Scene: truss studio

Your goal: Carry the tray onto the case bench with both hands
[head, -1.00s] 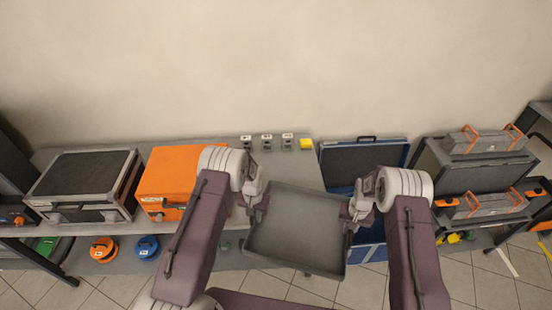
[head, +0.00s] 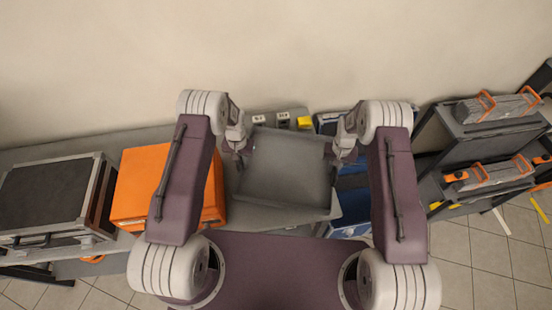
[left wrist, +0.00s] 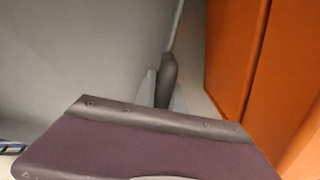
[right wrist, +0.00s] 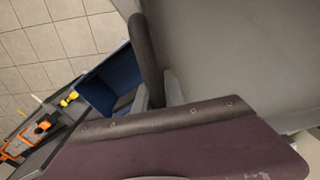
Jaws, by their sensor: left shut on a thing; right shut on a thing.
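The grey tray (head: 285,165) is held between my two grippers in the head view, over the bench. Its floor looks empty. My left gripper (head: 243,150) is shut on its left side; in the left wrist view the jaws (left wrist: 163,90) close around a dark handle at the tray's edge. My right gripper (head: 334,152) is shut on its right side; in the right wrist view the jaws (right wrist: 158,88) close around the other dark handle. The grey case bench (head: 255,214) lies under and behind the tray. I cannot tell whether the tray touches it.
An orange case (head: 135,180) stands on the bench close left of the tray, near my left arm. A black case (head: 45,195) is further left. Small items and a yellow block (head: 304,122) sit behind the tray. A blue case (head: 353,195) is at the right.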

